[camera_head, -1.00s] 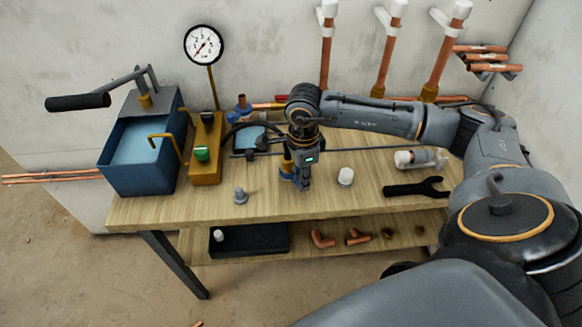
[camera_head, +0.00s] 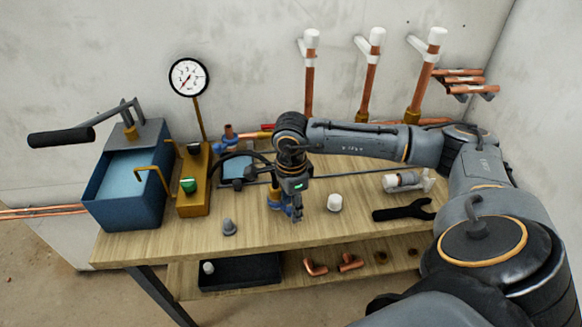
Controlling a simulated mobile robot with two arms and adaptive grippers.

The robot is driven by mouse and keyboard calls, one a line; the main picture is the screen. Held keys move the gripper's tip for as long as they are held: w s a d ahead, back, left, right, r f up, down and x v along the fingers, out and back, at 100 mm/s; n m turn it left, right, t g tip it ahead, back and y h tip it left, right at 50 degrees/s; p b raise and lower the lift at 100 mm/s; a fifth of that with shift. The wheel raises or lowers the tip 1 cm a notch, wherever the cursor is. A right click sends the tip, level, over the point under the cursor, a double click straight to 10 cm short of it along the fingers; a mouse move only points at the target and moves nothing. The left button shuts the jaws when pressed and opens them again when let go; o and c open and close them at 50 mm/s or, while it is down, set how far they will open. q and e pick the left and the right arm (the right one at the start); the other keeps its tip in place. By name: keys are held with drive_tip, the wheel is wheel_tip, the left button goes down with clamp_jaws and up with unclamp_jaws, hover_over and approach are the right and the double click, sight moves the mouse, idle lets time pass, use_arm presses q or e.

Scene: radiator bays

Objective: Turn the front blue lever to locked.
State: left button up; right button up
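A blue fitting (camera_head: 274,200), which looks like the front blue lever on its valve, shows in the head view near the front middle of the bench. It is partly hidden by my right gripper (camera_head: 296,213). The gripper points down just right of the blue part, and its fingertips are close to it or touching it. I cannot tell whether the fingers are open or shut on it. The lever's exact angle is hidden. A second blue part with a copper-coloured piece (camera_head: 229,132) stands farther back. My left gripper is not in view.
A blue tank pump (camera_head: 125,215) and a yellow block with a green knob (camera_head: 193,198) stand left. A pressure gauge (camera_head: 188,77) rises behind. A grey cone (camera_head: 229,228), a white cap (camera_head: 335,202) and a black wrench (camera_head: 404,210) lie around the bench front.

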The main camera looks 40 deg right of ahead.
wheel_tip(320, 180, up, 12)
idle(0.6)
idle(0.4)
